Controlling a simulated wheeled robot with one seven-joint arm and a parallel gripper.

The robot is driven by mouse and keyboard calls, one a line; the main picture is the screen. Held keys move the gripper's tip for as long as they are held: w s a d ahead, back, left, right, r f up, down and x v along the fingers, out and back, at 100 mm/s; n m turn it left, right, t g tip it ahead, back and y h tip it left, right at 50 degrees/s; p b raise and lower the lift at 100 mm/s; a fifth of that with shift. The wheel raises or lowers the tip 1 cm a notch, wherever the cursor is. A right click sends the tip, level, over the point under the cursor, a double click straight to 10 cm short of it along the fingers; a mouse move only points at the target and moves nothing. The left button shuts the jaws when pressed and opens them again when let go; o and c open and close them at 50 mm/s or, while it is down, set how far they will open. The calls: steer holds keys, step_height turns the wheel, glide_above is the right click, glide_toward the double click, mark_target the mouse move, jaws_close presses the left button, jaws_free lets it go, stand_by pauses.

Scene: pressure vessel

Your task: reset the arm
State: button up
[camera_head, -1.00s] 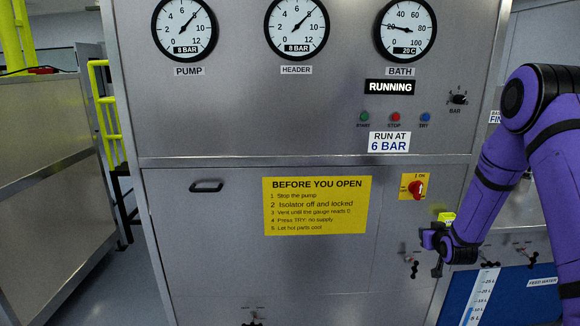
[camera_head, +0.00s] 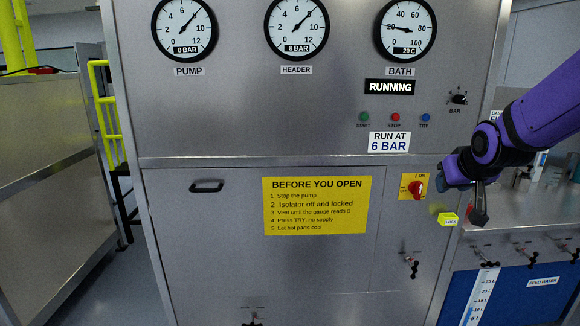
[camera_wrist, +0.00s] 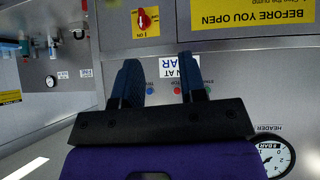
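My purple arm reaches in from the right in the head view. My gripper (camera_head: 446,182) is in front of the panel, just right of the red isolator switch (camera_head: 416,187) on its yellow plate. In the wrist view my gripper (camera_wrist: 158,82) has its two dark fingers apart, with nothing between them. That view is upside down and shows the red switch (camera_wrist: 145,18) beyond the fingers. I cannot tell from the head view how far the fingers are from the panel.
A yellow lock (camera_head: 448,219) is below my gripper. A black-handled valve (camera_head: 411,266) sits lower on the panel (camera_head: 220,270). A steel counter (camera_head: 525,222) with several valves is at right. The sign reads RUNNING (camera_head: 389,87); the pump gauge (camera_head: 185,28) reads 8 bar. Floor shows at left.

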steer(key=s+a+r+g, duration=0.2)
steer(key=s, duration=1.1)
steer(key=s+a+r+g+y, duration=0.1)
steer(key=s+a+r, duration=0.2)
steer(key=s, duration=1.1)
steer(key=shift+s+a+r+g, duration=0.15)
steer(key=shift+s+r+g, duration=0.1)
steer(key=shift+g, duration=0.15)
